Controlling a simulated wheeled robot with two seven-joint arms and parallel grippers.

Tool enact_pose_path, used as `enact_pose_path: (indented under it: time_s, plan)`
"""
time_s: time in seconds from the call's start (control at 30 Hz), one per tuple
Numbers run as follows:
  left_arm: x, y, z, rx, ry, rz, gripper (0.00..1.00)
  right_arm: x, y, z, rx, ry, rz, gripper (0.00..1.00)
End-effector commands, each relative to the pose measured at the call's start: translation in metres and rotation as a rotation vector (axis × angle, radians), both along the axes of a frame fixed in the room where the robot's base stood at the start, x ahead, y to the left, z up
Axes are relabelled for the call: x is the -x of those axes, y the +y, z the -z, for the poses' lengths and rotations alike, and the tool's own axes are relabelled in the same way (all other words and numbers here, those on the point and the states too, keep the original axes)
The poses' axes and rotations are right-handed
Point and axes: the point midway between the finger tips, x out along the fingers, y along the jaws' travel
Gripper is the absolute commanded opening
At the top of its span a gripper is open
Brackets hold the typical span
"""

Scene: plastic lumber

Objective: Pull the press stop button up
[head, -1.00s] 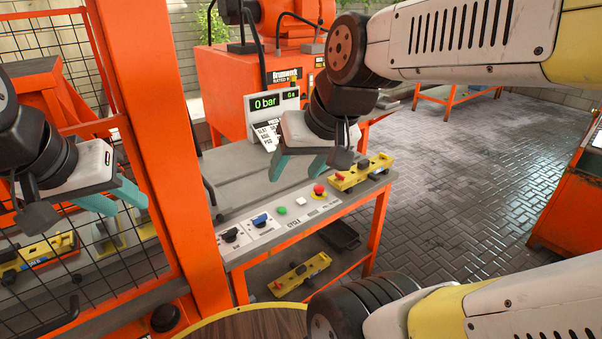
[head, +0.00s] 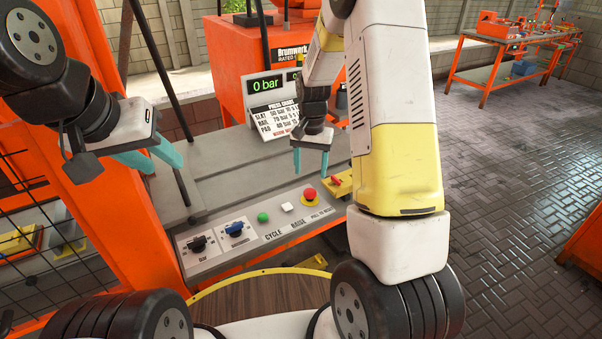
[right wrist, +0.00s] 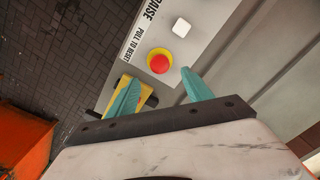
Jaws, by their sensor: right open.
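The press stop button is a red mushroom cap on a yellow ring (head: 309,194), at the right end of the grey control panel's row. The right wrist view shows its red cap (right wrist: 158,61) beside the printed words "PULL TO RESET". My right gripper (head: 311,168) is open and empty, its teal fingers pointing down above and behind the button in the head view. In the right wrist view the fingertips (right wrist: 160,78) spread to either side of the button, with no contact visible. My left gripper (head: 166,170) is open and empty, left of the panel.
A white button (head: 286,208), green button (head: 263,217) and two knobs (head: 237,229) share the panel. A yellow tool (head: 341,185) lies right of the stop button. A display reading 0 bar (head: 265,87) stands behind. An orange post and mesh are at left.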

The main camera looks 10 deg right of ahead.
Motion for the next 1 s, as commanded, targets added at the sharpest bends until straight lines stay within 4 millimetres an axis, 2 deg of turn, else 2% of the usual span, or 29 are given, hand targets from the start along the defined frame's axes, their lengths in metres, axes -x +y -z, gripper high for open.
enact_pose_path:
  time_s: [0.5,0.67,0.9,1.0]
  plan:
    - [0.000,0.000,0.000,0.000,0.000,0.000,0.36,0.000,-0.001,0.072,0.003,0.008,0.004,0.59]
    - [0.000,0.000,0.000,0.000,0.000,0.000,0.36,-0.001,-0.001,0.081,0.003,0.006,0.004,0.59]
    - [0.000,0.000,0.000,0.000,0.000,0.000,0.36,-0.001,-0.001,0.082,0.003,0.005,0.004,0.59]
    - [0.000,0.000,0.000,0.000,0.000,0.000,0.36,-0.001,-0.001,0.082,0.003,0.005,0.004,0.41]
